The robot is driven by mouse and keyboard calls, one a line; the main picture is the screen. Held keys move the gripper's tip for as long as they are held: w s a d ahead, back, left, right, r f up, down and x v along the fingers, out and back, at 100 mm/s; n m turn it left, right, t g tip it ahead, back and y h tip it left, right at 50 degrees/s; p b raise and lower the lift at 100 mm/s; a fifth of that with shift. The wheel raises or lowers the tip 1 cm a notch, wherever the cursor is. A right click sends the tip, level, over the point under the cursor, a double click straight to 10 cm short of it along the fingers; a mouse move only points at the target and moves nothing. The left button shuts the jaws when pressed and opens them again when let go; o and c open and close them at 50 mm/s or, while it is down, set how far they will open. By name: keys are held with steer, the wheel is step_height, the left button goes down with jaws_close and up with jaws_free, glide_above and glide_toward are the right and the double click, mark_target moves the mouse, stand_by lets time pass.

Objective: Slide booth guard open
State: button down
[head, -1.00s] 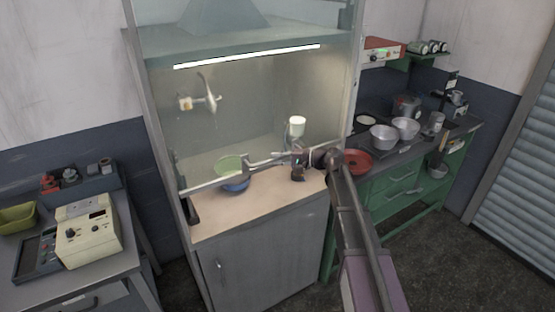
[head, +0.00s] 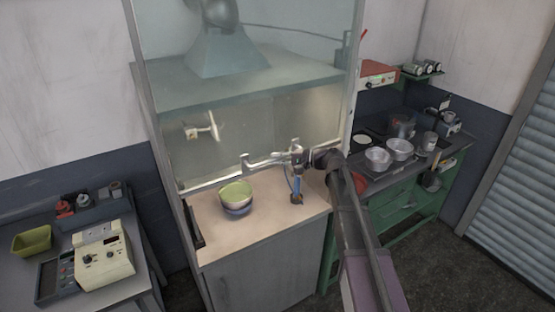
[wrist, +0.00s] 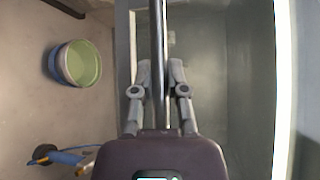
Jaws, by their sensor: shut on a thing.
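The booth guard (head: 260,125) is a clear glass panel in a thin frame on the front of the booth. Its lower edge hangs above the counter, leaving a gap underneath. A bar handle (head: 252,161) runs along this edge. My gripper (head: 298,158) is shut on the handle near its right end. In the wrist view my gripper (wrist: 159,90) has one finger on each side of the dark bar (wrist: 158,45). The guard's side tracks are partly hidden, the right one by my arm.
Stacked bowls (head: 236,194) and a blue-handled tool (head: 297,188) sit on the booth counter (head: 262,222). They also show in the wrist view, the bowls (wrist: 76,63) and the tool (wrist: 66,157). A left bench holds a control box (head: 103,252). A green bench with pots (head: 377,158) stands right.

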mark_target(277, 136)
step_height(277, 136, up, 9)
steer(key=p, duration=0.8)
steer(key=shift+r, duration=0.1)
steer(key=c, duration=0.6)
jaws_free()
steer(key=shift+c, duration=0.2)
steer(key=shift+f, duration=0.2)
step_height(277, 136, down, 29)
steer(key=b, duration=2.9)
steer(key=p+v, duration=0.1)
steer(key=v, duration=1.1)
steer(key=shift+d+r, duration=0.1)
